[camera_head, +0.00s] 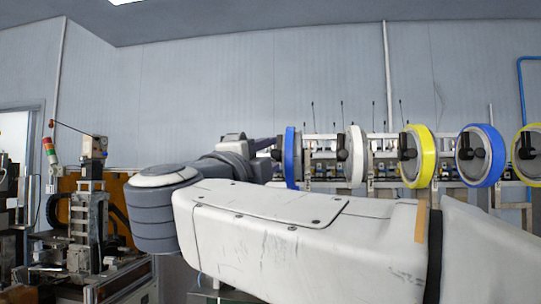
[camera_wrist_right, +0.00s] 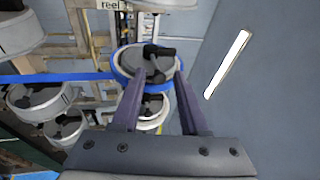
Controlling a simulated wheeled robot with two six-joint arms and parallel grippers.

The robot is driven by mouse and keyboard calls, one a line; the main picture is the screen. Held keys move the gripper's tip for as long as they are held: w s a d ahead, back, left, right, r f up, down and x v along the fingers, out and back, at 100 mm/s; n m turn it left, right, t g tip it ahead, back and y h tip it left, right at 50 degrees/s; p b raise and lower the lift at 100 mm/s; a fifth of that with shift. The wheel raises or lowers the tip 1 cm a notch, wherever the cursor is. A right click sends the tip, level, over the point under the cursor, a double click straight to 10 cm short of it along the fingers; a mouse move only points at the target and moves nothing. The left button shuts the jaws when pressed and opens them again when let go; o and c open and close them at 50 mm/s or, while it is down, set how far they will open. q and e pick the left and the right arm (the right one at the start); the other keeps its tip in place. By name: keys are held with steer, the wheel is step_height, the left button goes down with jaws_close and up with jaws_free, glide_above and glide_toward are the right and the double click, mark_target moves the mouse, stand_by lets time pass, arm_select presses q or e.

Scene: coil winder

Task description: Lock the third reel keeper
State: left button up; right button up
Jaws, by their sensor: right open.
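A row of reels, each with a dark keeper at its hub, runs across the right half of the head view: blue (camera_head: 291,158), white (camera_head: 356,172), yellow (camera_head: 428,158), blue (camera_head: 495,157) and yellow (camera_head: 522,176). Which keeper is the third, the frames do not tell. My right gripper (camera_head: 274,145) is beside the leftmost blue reel, partly hidden by my own arm. In the right wrist view, my open right gripper (camera_wrist_right: 159,78) points at a blue-rimmed reel (camera_wrist_right: 136,63) with a black keeper (camera_wrist_right: 155,51). The fingers overlap the reel's lower part; contact is unclear. My left gripper is out of view.
A metal rack (camera_head: 321,146) stands behind the reels. A machine with a signal tower (camera_head: 49,149) stands at the left. More white-grey reels (camera_wrist_right: 40,100) crowd the left of the right wrist view.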

steer(key=r+b+v, duration=0.1)
steer(key=v, duration=0.6)
steer(key=shift+s+r, duration=0.15)
steer(key=shift+r, duration=0.2)
steer(key=shift+a, duration=0.1)
stand_by(0.3)
